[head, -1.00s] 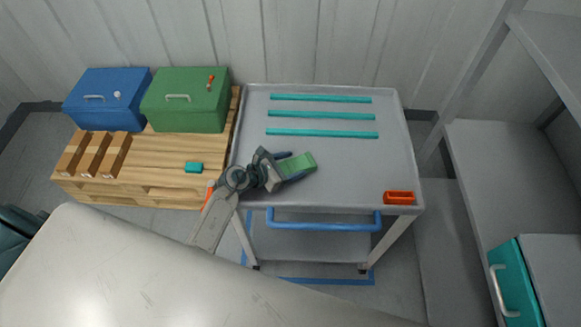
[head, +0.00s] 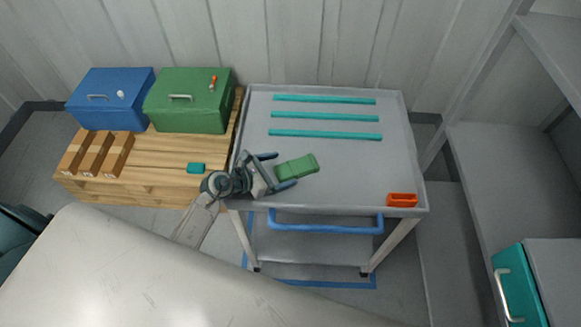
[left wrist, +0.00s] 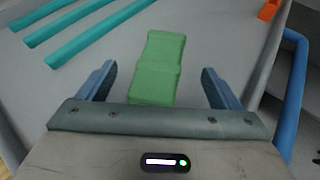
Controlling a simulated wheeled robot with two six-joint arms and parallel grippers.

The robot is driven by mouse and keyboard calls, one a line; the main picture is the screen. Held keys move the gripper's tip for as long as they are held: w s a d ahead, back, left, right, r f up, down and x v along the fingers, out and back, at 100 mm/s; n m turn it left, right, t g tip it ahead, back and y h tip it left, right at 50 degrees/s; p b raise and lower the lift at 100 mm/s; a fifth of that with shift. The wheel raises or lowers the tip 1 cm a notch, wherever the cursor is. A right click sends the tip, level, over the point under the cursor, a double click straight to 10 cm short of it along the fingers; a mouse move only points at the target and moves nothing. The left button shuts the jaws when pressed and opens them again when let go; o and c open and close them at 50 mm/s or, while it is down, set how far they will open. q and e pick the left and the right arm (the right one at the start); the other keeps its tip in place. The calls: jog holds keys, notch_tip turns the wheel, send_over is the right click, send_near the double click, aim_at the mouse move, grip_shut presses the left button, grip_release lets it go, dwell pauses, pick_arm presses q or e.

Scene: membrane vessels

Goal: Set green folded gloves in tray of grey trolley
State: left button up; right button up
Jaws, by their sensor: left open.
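The green folded gloves (head: 297,167) lie flat in the top tray of the grey trolley (head: 350,175), left of its middle. In the left wrist view the gloves (left wrist: 158,68) lie ahead of the jaws, their near end between the fingers and clear of both. My left gripper (head: 278,170) is open and empty over the tray's left part, just left of the gloves. Its two blue fingers also show in the left wrist view (left wrist: 160,85). My right gripper is not in view.
Several teal strips (head: 325,117) lie across the tray's back half. An orange holder (head: 402,200) sits at its front right corner. A blue handle (head: 325,228) runs along the front. A wooden pallet (head: 160,150) with blue and green boxes stands left; shelving (head: 500,160) stands right.

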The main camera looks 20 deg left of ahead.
pick_arm(q)
jog(key=b+v, duration=0.1)
jog(key=v, duration=0.5)
jog(key=shift+f, duration=0.1)
jog(key=shift+s+a+r, duration=0.25)
jog(key=shift+s+r, duration=0.05)
jog(key=shift+s, duration=0.05)
